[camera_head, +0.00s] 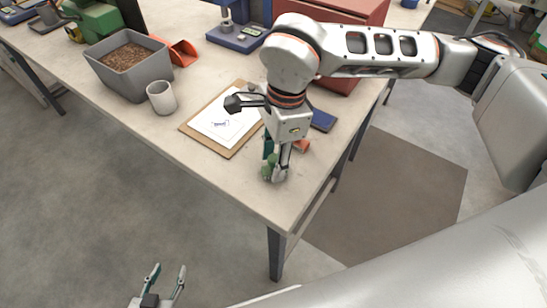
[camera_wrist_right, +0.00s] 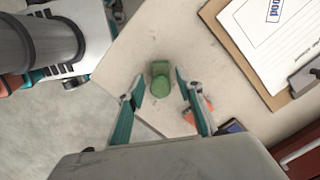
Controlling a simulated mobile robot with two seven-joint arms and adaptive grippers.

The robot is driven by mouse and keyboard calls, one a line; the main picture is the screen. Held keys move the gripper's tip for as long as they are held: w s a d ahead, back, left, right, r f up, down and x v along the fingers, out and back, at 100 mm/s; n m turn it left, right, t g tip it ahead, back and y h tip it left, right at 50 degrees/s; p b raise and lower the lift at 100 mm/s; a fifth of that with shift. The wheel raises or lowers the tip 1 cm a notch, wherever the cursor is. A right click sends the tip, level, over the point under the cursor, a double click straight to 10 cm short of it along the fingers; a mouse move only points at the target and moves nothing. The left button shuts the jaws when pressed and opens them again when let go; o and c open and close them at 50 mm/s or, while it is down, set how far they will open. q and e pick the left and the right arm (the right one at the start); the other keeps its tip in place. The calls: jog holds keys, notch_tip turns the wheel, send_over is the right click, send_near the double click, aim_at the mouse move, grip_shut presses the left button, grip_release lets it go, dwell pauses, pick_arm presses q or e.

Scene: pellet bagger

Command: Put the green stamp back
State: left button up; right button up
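The green stamp (camera_head: 269,168) stands near the front corner of the table, partly hidden by my right gripper in the head view. In the right wrist view the green stamp (camera_wrist_right: 160,76) lies between the fingertips, with a gap on each side. My right gripper (camera_head: 276,176) is open and points down over it; its fingers also show in the right wrist view (camera_wrist_right: 159,84). My left gripper (camera_head: 166,270) is open and empty, low in the head view, off the table's front edge.
A clipboard (camera_head: 189,127) with a marked paper lies beside my right gripper. A blue pad (camera_head: 322,120) and a small red-orange item (camera_head: 301,146) lie close behind it. A white cup (camera_head: 161,98), a grey bin (camera_head: 128,80) of pellets and a red box (camera_head: 345,80) stand further back.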

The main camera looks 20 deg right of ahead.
jog(key=shift+r, duration=0.1)
jog(key=shift+r, duration=0.3)
notch_tip(320, 180, up, 12)
jog(key=d, duration=0.1)
jog(key=shift+d+f, duration=0.2)
jog(key=shift+f, duration=0.05)
